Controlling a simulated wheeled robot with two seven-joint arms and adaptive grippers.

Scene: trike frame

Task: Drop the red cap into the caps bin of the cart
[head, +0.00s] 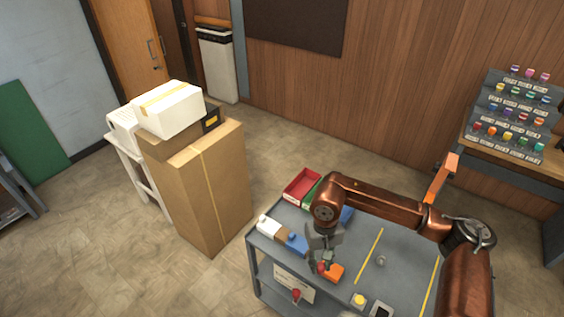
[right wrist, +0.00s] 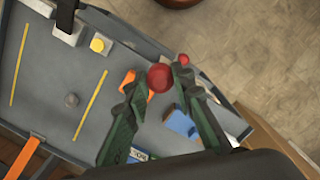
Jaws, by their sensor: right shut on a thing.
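The red cap (right wrist: 159,77) is round and sits between the fingertips of my right gripper (right wrist: 159,84) in the right wrist view. In the head view my right gripper (head: 322,262) points down over the front left part of the cart (head: 345,262), shut on the cap (head: 322,267). The cap is beside an orange block (head: 334,273); I cannot tell whether they touch. At the cart's back edge stand a red bin (head: 302,186), a green bin (head: 312,194) and a blue bin (head: 347,215), partly hidden by my arm. No readable label shows which is the caps bin. My left gripper is out of view.
White, brown and blue blocks (head: 283,234) lie along the cart's left edge. A yellow button (head: 359,300) and a small grey knob (head: 381,261) are on its top. A red knob (head: 296,294) is at the front. Tall cardboard boxes (head: 200,190) stand left of the cart.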

